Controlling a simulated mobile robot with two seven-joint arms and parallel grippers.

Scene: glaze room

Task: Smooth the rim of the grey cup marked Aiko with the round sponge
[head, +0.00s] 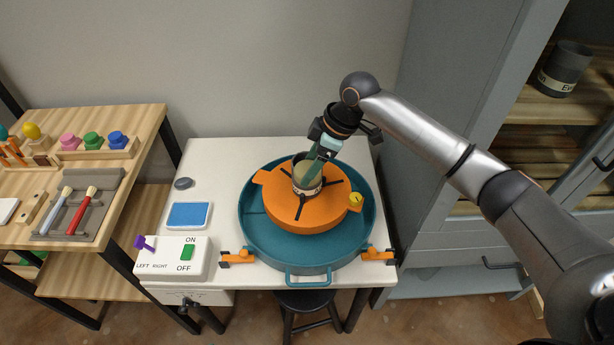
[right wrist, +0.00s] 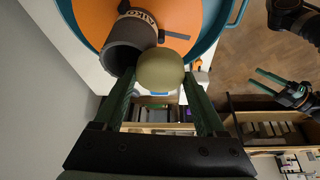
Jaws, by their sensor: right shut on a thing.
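The grey cup (right wrist: 128,47) marked AIKO shows its dark open mouth in the right wrist view. In the head view the cup (head: 298,164) stands upright, mid-wheel, on the orange disc (head: 280,215). My right gripper (right wrist: 160,84) is shut on the round olive sponge (right wrist: 161,70). In the head view my right gripper (head: 314,168) comes down at the cup, and the sponge (head: 308,177) overlaps its mouth. The sponge is at the rim; I cannot tell if they touch. My left gripper (right wrist: 254,77) shows only in the right wrist view, fingers apart and empty.
A teal basin (head: 270,250) surrounds the disc. On the white table are a switch box (head: 175,270), a blue pad (head: 189,215) and a small grey disc (head: 183,183). Tools fill the wooden bench (head: 140,140) at left. Another dark cup (head: 566,68) stands in the cabinet at right.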

